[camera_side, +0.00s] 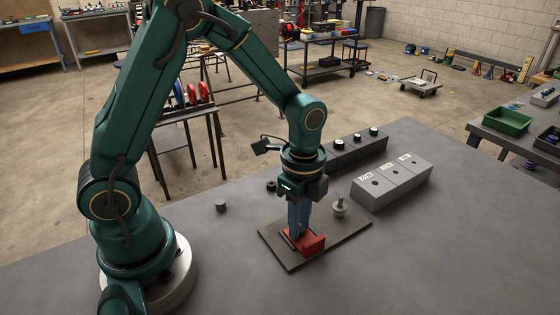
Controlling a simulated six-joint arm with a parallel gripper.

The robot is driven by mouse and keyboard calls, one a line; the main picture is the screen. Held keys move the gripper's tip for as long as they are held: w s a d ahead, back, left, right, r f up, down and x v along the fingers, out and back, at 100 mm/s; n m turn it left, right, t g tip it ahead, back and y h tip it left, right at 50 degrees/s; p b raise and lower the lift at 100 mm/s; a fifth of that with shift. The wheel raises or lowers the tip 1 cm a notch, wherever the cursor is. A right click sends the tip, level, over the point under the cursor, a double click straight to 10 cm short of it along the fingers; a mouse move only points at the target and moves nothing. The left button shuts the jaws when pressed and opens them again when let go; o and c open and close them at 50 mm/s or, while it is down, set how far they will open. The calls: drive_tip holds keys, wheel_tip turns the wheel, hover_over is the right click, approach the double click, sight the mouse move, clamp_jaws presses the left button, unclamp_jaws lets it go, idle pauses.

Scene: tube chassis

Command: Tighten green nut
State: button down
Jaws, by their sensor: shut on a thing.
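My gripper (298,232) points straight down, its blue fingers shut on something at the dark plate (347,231). The held thing is hidden between the fingers, and I cannot make out a green nut there. A red block (313,244) sits on the plate right beside the fingertips, on their near right side. Whether the fingers touch the red block is unclear. A grey metal post with a round flange (340,206) stands upright at the plate's right side, apart from my gripper.
A row of dark blocks with round knobs (357,137) stands behind my gripper. A light grey block with labelled holes (392,185) is to the right. A small grey cylinder (221,206) and a dark ring (271,185) lie left. The front right of the table is clear.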

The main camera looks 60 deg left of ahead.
drive_tip(key=m, duration=0.3)
drive_tip(key=c, duration=0.6)
unclamp_jaws()
drive_tip(key=shift+c, duration=0.2)
drive_tip(key=shift+m, duration=0.3)
drive_tip(key=shift+r, duration=2.55)
